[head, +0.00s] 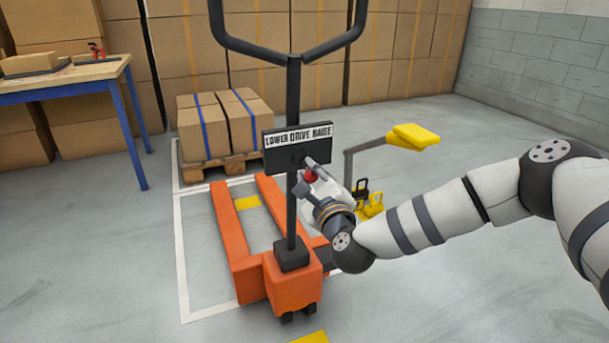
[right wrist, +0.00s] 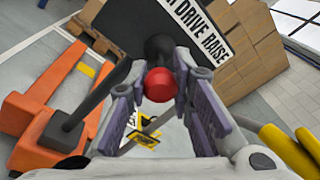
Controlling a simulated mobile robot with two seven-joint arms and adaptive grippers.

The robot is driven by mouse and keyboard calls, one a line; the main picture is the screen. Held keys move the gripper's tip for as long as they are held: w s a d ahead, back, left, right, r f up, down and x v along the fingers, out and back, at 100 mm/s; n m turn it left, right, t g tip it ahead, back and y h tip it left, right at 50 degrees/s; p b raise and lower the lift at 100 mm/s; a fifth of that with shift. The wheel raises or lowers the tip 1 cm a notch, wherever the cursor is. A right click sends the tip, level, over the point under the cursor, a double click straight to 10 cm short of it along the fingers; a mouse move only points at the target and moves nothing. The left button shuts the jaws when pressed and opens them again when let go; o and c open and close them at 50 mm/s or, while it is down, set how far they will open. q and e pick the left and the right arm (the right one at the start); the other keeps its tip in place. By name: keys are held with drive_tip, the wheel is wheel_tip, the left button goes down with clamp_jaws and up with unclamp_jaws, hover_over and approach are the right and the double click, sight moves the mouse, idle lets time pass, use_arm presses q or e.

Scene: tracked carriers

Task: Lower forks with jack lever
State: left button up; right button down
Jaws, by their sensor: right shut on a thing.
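The orange pallet jack (head: 283,276) stands on the floor with its two forks (head: 226,219) pointing away from me. Its black upright handle carries a sign plate (head: 290,147) reading "LOWER DRIVE RAISE". The jack lever ends in a red knob (head: 310,175) beside the plate. My right gripper (head: 312,182) is at the knob. In the right wrist view the red knob (right wrist: 159,85) sits between the fingers of my right gripper (right wrist: 160,95), which is shut on it. The lever's dark shaft runs behind the knob toward the plate. My left gripper is not in view.
A wooden pallet (head: 222,167) with strapped cartons (head: 225,125) stands beyond the forks. A yellow-topped post (head: 412,136) and yellow items (head: 371,205) are right of the jack. A blue-legged workbench (head: 70,82) stands at left. White lines mark the floor, clear at front left.

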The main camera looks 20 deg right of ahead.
drive_tip(key=shift+d, duration=0.65)
drive_tip(key=shift+d+h, duration=0.15)
drive_tip(key=shift+h, duration=0.15)
drive_tip(key=c, duration=1.4)
unclamp_jaws()
drive_tip(key=shift+d, duration=0.1)
drive_tip(key=shift+a, duration=0.2)
drive_tip(key=shift+s, duration=0.2)
drive_tip(key=s+a, duration=0.1)
drive_tip(key=s, duration=1)
drive_tip(key=shift+s, duration=0.35)
